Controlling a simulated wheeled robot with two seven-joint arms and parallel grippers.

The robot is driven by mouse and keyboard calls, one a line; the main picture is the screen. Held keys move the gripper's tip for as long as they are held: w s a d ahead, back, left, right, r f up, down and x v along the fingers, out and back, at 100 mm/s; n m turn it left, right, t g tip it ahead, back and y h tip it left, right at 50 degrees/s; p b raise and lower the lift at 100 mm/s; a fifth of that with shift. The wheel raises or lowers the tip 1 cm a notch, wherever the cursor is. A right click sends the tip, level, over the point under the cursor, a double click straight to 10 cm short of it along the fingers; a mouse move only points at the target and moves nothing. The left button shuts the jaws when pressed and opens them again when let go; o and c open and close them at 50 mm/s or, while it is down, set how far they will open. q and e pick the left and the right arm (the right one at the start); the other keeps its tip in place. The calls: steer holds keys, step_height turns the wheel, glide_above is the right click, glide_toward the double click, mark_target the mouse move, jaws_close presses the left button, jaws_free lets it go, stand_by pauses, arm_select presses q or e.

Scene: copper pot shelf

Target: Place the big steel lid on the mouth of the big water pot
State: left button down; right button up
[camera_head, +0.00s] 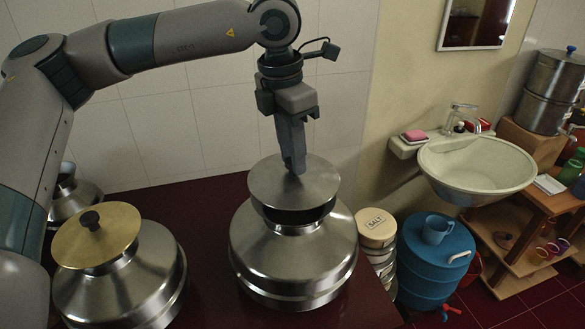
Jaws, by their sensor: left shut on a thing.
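The big steel lid (267,186) is a flat, round, shiny disc over the big water pot (290,258), a wide steel pot with a narrow neck on the dark red shelf. My left gripper (295,168) points down and is shut at the middle of the lid; the fingers hide the grip point. The lid lies over the pot's mouth in the picture, and a dark gap shows below its front edge. I cannot tell whether its far edge touches the rim. My right gripper is not in view.
A second steel pot (130,285) with a brass lid (100,238) stands at left, with a smaller pot (75,195) behind it. To the right are a salt tin (376,228), a blue drum (430,262) with a mug (436,229), and a sink (478,165). The shelf's right front is clear.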

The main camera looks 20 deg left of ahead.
mark_target(273, 182)
arm_select(q)
steer(key=shift+f, duration=0.1)
step_height(273, 182, down, 2)
steer(key=shift+f+p, duration=0.25)
steer(key=shift+p, duration=0.65)
steer(key=shift+f, duration=0.65)
steer(key=c, duration=1.4)
jaws_free()
steer(key=shift+c, duration=0.2)
steer(key=shift+r, duration=0.1)
